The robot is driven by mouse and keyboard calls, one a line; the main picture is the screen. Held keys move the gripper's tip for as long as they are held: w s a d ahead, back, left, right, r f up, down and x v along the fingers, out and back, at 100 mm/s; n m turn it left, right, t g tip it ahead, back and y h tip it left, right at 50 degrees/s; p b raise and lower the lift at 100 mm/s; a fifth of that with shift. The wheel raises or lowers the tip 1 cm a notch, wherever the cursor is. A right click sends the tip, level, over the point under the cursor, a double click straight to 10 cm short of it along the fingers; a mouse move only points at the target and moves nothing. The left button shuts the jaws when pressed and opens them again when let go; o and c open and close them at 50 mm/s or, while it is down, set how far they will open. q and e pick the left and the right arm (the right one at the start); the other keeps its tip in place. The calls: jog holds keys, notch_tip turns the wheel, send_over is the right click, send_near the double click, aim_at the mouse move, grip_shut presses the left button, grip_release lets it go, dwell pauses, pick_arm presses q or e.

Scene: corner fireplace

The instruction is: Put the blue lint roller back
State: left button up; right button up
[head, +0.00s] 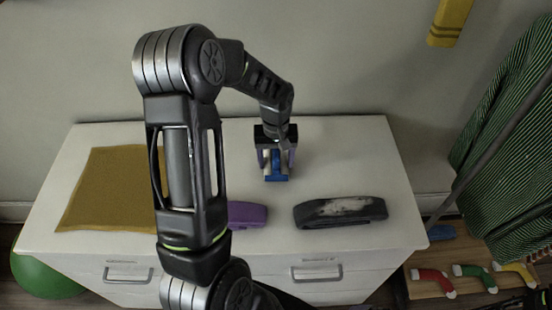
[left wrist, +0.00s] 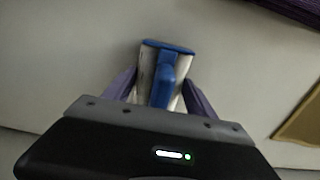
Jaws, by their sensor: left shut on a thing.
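The blue lint roller (head: 276,172) is at the back middle of the white dresser top, below my left gripper (head: 276,158). My left gripper points down with its two purple fingers on either side of the roller and is shut on it. In the left wrist view the lint roller (left wrist: 163,77), blue with a white roll, sits between the fingertips (left wrist: 160,88). I cannot tell whether it touches the dresser top.
On the white dresser (head: 330,155) lie a mustard cloth (head: 105,190), a purple case (head: 247,214) partly behind my arm, and a dark grey worn object (head: 340,211). A green striped cloth (head: 510,150) hangs at the right. The dresser's back right is clear.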

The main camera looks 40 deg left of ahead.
pick_arm(q)
jog(key=shift+f, duration=0.15)
jog(key=o, duration=1.3)
notch_tip(320, 180, up, 12)
jog(key=shift+r+b, duration=0.15)
jog(key=shift+b, duration=0.5)
